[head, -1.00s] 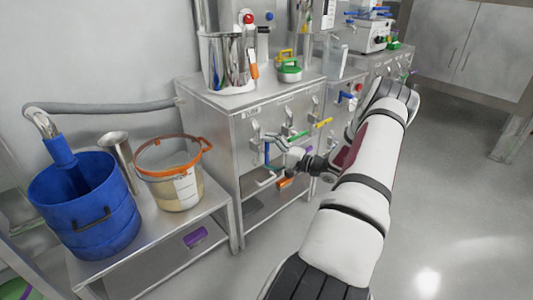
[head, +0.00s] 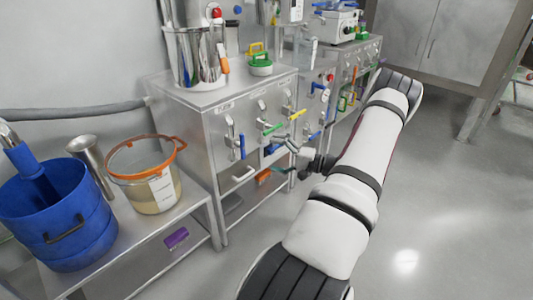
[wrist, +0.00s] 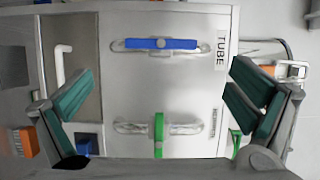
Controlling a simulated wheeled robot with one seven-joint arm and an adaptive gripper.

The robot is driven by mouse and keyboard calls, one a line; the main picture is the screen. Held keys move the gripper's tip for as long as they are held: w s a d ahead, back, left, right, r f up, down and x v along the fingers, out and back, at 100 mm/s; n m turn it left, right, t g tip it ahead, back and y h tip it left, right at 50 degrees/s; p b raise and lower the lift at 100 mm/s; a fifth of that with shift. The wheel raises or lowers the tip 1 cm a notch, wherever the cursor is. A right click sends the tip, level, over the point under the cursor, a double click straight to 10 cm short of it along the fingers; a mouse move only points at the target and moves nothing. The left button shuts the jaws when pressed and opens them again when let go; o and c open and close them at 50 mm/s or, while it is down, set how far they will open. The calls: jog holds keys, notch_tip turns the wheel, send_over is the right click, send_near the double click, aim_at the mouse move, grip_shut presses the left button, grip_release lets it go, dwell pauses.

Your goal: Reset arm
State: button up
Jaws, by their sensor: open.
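My arm reaches forward from the lower middle of the head view, and my gripper (head: 309,166) is small and partly hidden by the forearm, in front of the steel cabinet (head: 235,120). In the wrist view my gripper (wrist: 162,90) is open, with its green-padded fingers wide apart and nothing between them. Beyond the fingers is the cabinet face, with a blue handle (wrist: 160,44) lying level and a green handle (wrist: 158,135) standing upright. A label reading TUBE is beside the blue handle.
A blue bucket (head: 62,228) and an orange-rimmed pail (head: 150,190) stand on a low steel bench at left. A steel vessel (head: 192,60) and a green-lidded item (head: 261,66) stand on the cabinet. The floor at right is clear.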

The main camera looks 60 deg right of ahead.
dwell(0.6)
jog(key=w+a+r+n+g+y, duration=0.45)
jog(key=a+r, duration=0.25)
jog(key=a, duration=0.4)
jog(key=w+a+r+n+g+y, duration=0.3)
jog(key=w+a+r+g, duration=0.3)
jog(key=a, duration=0.4)
jog(key=s+a+r+n+g+h, duration=0.1)
jog(key=s+a+r+n+g, duration=0.15)
jog(key=a, duration=0.45)
jog(key=s+a+r+n+g, duration=0.1)
jog(key=s+a+r+g, duration=0.1)
jog(key=a+r, duration=0.35)
jog(key=s+a+r+n+g+h, duration=0.1)
jog(key=s+a+r+g, duration=0.15)
jog(key=a, duration=0.65)
jog(key=s+a+n+h, duration=0.2)
jog(key=s+a+h, duration=0.15)
jog(key=s, duration=0.65)
jog(key=s+a+n+h, duration=0.2)
jog(key=s+h, duration=0.3)
jog(key=s, duration=0.5)
notch_tip(320, 180, up, 30)
jog(key=t+p, duration=0.4)
jog(key=p, duration=2.4)
jog(key=shift+s+d, duration=0.15)
jog(key=shift+s, duration=0.1)
